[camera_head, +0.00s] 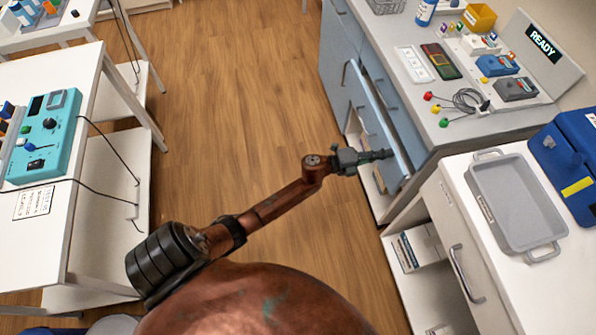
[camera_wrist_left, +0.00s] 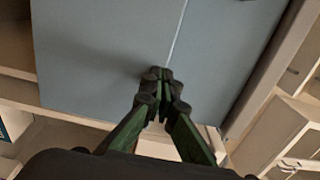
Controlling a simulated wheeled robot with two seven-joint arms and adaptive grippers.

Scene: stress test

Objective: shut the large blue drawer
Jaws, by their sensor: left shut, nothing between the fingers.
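The large blue drawer (camera_head: 384,112) is in the blue cabinet on the right. Its front stands out from the cabinet, with a gap behind it. My left gripper (camera_head: 389,155) reaches it from the left, near the end closer to me. In the left wrist view, the gripper's dark green fingers (camera_wrist_left: 162,76) are shut and empty, with their tips against or just short of a flat blue-grey panel (camera_wrist_left: 95,50). Whether they touch it cannot be told. My right gripper is not in view.
The blue cabinet's worktop (camera_head: 395,90) carries devices and coloured plugs. A white cabinet with a grey tray (camera_head: 515,200) and a blue case (camera_head: 570,165) stands at the lower right. A white bench (camera_head: 75,220) stands at the left. The wooden floor (camera_head: 235,110) between is clear.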

